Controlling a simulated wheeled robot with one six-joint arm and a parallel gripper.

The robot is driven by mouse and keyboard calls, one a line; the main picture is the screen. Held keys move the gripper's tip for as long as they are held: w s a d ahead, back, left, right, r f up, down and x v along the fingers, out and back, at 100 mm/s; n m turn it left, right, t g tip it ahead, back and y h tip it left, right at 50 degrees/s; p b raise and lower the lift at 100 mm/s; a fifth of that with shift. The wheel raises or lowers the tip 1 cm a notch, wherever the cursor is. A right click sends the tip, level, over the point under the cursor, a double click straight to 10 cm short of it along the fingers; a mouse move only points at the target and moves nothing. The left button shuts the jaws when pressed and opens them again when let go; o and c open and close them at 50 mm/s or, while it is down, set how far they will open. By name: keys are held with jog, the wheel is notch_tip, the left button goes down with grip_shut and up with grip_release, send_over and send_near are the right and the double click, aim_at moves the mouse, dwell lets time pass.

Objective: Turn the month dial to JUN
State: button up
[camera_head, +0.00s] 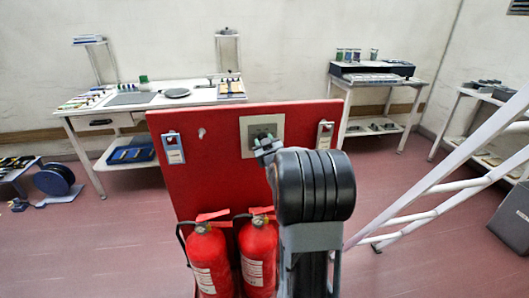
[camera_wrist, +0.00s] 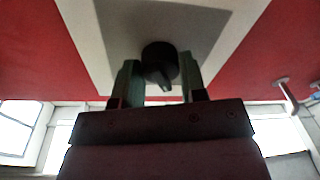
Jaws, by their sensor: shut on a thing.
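The month dial (camera_wrist: 159,62) is a dark round knob with a pointer ridge, set on a grey plate (camera_wrist: 205,20) with a pale border on a red panel. In the wrist view its ridge points down, slightly to the right. My gripper (camera_wrist: 159,82) has its two green fingers on either side of the knob, shut on it. In the head view my gripper (camera_head: 266,148) reaches the pale plate (camera_head: 248,133) on the red panel (camera_head: 300,112), and my arm covers part of the panel. The knob is mostly hidden there. No month lettering is readable in either view.
Two red fire extinguishers (camera_head: 208,258) (camera_head: 258,255) stand before the panel, close to my arm. Small tagged fixtures (camera_head: 173,147) (camera_head: 324,134) hang on either side of the plate. Worktables (camera_head: 85,125) (camera_head: 345,88) stand behind.

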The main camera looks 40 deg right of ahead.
jog(key=m+b, duration=0.1)
jog(key=m, duration=0.1)
jog(key=m+b, duration=0.4)
jog(key=shift+f+h, duration=0.25)
jog(key=shift+h, duration=0.15)
jog(key=shift+a+r+m+h+b, duration=0.1)
jog(key=shift+m+h+b, duration=0.1)
jog(key=shift+m+b, duration=0.85)
jog(key=shift+r+m+h+b, duration=0.15)
jog(key=shift+m+b, duration=0.45)
jog(key=shift+m, duration=0.85)
jog(key=o, duration=0.9)
jog(key=v, duration=1.3)
jog(key=shift+s+a+r, duration=0.1)
jog(key=shift+s+a, duration=0.15)
jog(key=shift+s, duration=0.05)
